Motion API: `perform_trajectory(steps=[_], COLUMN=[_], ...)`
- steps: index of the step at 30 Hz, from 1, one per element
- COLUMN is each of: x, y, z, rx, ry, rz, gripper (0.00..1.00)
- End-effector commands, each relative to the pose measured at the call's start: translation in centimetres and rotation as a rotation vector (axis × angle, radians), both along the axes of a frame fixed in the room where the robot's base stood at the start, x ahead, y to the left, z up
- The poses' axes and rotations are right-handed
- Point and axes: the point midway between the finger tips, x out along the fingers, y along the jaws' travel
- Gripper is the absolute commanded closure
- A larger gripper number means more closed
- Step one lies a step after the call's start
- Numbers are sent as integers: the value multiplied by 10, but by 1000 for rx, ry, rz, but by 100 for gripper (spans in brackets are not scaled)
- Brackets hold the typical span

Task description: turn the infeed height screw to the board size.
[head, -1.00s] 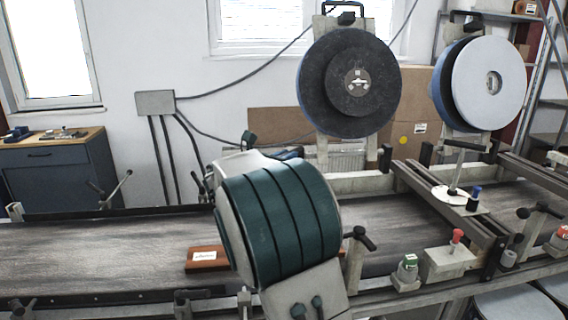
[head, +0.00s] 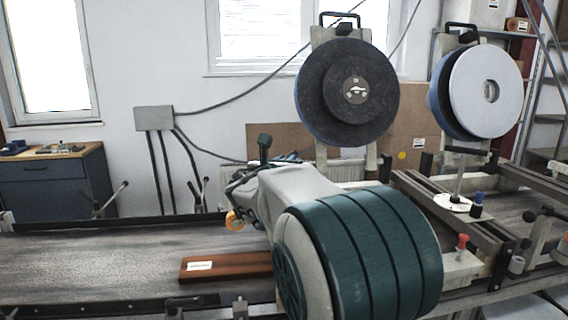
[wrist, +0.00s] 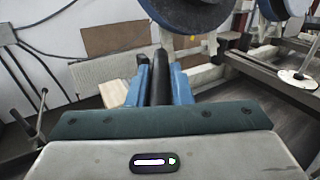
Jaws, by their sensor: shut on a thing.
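My gripper (wrist: 160,72) has its two blue fingers shut on a black cylindrical handle (wrist: 160,88) in the wrist view. The handle runs away from the camera between the fingers, and what it joins is hidden. I cannot tell for certain that it belongs to the infeed height screw. In the head view my own arm covers most of the gripper. A red-brown board (head: 226,267) with a white label lies flat on the conveyor belt (head: 100,262), left of my arm.
Two large discs, one dark (head: 320,92) and one white-faced (head: 487,91), stand behind the belt. A crossbeam (head: 430,205) spans the belt at right. A red knob (head: 462,242) stands near the front rail. The belt's left part is clear.

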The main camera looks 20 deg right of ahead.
Motion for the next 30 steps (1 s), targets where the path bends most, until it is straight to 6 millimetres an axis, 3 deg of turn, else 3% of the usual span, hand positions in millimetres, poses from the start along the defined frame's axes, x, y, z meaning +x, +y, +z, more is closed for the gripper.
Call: perform_trajectory(steps=[2, 3, 5, 17, 30], x=[0, 0, 0, -5, -73], y=[1, 1, 1, 5, 64], z=[0, 0, 0, 0, 0], rx=[1, 1, 1, 2, 2], ry=[1, 1, 1, -1, -2], rz=[3, 3, 2, 1, 5], gripper=[100, 78, 62, 60, 60])
